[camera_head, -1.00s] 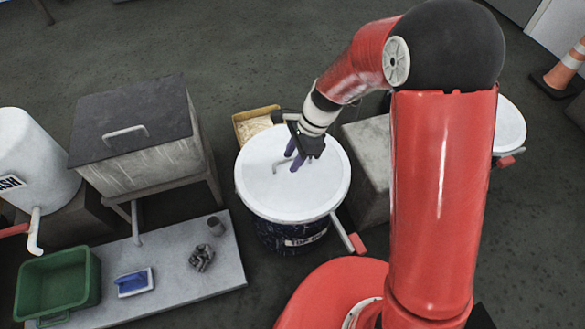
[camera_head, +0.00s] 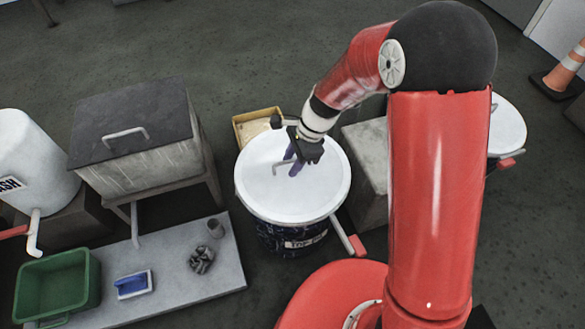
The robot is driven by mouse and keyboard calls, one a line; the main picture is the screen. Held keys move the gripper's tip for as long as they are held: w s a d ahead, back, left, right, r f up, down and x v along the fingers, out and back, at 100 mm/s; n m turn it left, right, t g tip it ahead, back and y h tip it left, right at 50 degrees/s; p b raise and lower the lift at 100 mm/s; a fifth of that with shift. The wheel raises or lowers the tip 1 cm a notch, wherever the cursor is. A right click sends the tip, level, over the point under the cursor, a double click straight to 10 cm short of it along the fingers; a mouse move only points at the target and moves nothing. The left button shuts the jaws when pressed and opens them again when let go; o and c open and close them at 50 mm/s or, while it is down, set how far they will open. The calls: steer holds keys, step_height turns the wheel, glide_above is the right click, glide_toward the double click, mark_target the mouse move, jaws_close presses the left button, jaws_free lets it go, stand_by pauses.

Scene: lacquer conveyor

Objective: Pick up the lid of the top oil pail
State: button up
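The top oil pail (camera_head: 290,240) is dark with a printed label and stands on the floor in the middle of the head view. Its round white lid (camera_head: 265,195) sits on top and has a small metal bar handle (camera_head: 277,168). My gripper (camera_head: 292,168) is over the lid, just right of the handle, with its purple-blue fingers pointing down. The fingers appear apart, one on the left and one on the right. I cannot tell whether they touch the handle, which they partly cover.
A yellow tray (camera_head: 244,127) lies behind the pail. A grey block (camera_head: 367,165) stands close on its right. A lidded box on legs (camera_head: 150,165) stands left. A low slab (camera_head: 180,275) holds a green tub (camera_head: 58,283) and small items. A tap with red handle (camera_head: 356,244) sticks out from the pail.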

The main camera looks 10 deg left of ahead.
steer(key=shift+c, duration=0.4)
jaws_close()
steer(key=shift+r, duration=0.1)
